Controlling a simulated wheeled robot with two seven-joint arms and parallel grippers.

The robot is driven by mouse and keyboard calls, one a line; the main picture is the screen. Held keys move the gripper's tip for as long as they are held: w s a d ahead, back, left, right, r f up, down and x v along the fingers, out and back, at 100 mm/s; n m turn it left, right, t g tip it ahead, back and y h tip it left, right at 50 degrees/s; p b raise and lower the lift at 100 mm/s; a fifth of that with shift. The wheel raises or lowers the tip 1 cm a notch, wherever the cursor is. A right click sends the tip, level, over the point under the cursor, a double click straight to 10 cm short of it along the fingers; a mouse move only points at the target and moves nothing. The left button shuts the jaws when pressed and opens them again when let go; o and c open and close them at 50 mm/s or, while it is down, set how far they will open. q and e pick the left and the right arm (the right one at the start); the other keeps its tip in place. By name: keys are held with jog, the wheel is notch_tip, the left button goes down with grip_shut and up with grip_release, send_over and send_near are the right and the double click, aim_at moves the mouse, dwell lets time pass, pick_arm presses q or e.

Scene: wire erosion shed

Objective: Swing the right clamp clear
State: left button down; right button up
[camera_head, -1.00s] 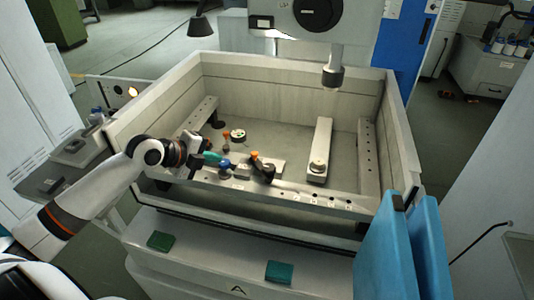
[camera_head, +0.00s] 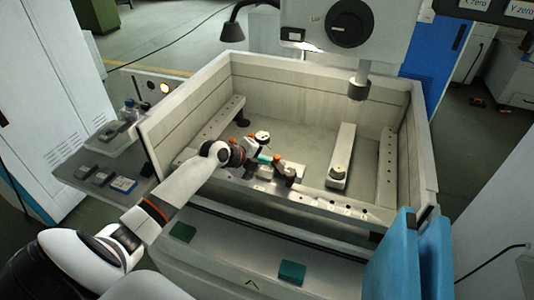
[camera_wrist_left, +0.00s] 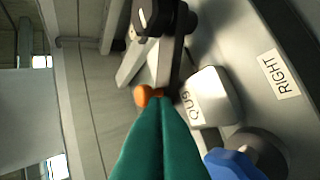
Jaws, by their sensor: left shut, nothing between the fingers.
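My left gripper (camera_head: 268,158) has teal fingers, which are shut and empty. In the left wrist view the fingertips (camera_wrist_left: 162,100) are close beside the orange end; I cannot tell whether they touch. A "RIGHT" label (camera_wrist_left: 280,74) is on the rail surface. My right gripper is not in view.
A blue knob (camera_wrist_left: 232,163) and a pale labelled block (camera_wrist_left: 212,98) are near the fingers. A machine head (camera_head: 359,88) hangs over the tank. The tank floor behind is mostly clear.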

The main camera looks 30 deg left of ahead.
pick_arm(q)
jog(key=shift+w+d+f+p, duration=0.1)
jog(key=shift+w+d+p, duration=0.1)
jog(key=shift+w, duration=0.3)
jog(key=shift+w+d+f+p, duration=0.1)
jog(key=shift+w+d, duration=0.05)
jog(key=shift+w, duration=0.3)
